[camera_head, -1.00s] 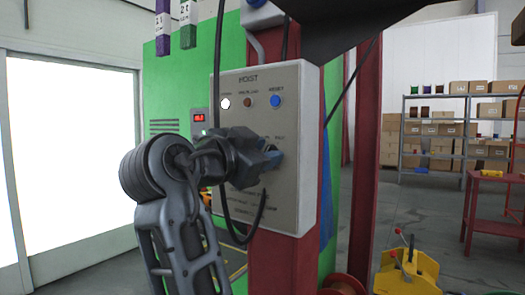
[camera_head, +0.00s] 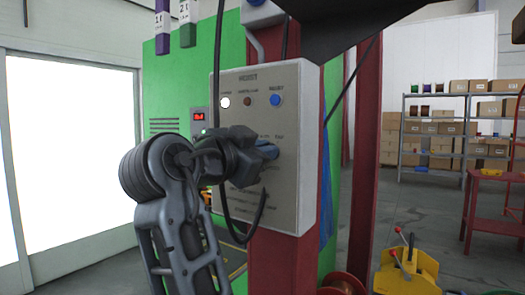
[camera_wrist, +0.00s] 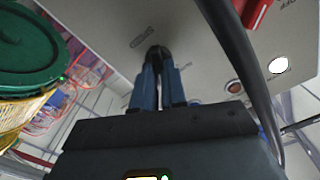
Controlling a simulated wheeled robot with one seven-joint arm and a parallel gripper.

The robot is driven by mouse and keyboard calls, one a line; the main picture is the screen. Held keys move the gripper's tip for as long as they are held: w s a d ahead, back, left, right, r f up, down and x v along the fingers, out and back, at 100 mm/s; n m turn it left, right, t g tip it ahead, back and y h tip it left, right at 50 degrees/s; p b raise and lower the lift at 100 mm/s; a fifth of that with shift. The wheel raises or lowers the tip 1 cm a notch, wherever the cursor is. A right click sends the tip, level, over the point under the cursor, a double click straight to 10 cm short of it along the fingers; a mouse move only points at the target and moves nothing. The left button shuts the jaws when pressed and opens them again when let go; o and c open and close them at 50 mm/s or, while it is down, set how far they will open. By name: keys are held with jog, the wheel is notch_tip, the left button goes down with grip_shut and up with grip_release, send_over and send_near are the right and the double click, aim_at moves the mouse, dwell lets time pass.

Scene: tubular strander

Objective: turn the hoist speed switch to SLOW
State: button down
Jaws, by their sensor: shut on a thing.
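The hoist panel (camera_head: 300,190) is a pale grey-beige box on a red post, with a white light, a dark red light and a blue button along its top. My gripper (camera_head: 270,151) is at the right middle of its face. In the wrist view, the blue fingers of my gripper (camera_wrist: 158,78) are shut on a black switch knob (camera_wrist: 156,52) that stands out from the panel (camera_wrist: 205,45). The fingers hide much of the knob. The position marks around it are too blurred to read, so its setting cannot be told.
A black cable (camera_head: 263,213) loops in front of the panel near my wrist; a dark cable (camera_wrist: 240,55) also crosses the wrist view. A dark overhang (camera_head: 330,25) is above the panel. A yellow piece of equipment (camera_head: 408,272) stands on the floor at lower right.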

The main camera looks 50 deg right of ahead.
jog(key=shift+w+n+p, duration=0.2)
jog(key=shift+n+p, duration=1.5)
jog(key=shift+n, duration=1.2)
jog(key=shift+w+n+p, duration=0.2)
jog(key=shift+n+p, duration=1.45)
jog(key=shift+n, duration=1.25)
jog(key=c, duration=1.2)
grip_release()
jog(key=shift+a, duration=0.15)
jog(key=a+b, duration=0.2)
jog(key=a, duration=0.5)
jog(key=shift+s+a, duration=0.1)
jog(key=shift+a, duration=0.2)
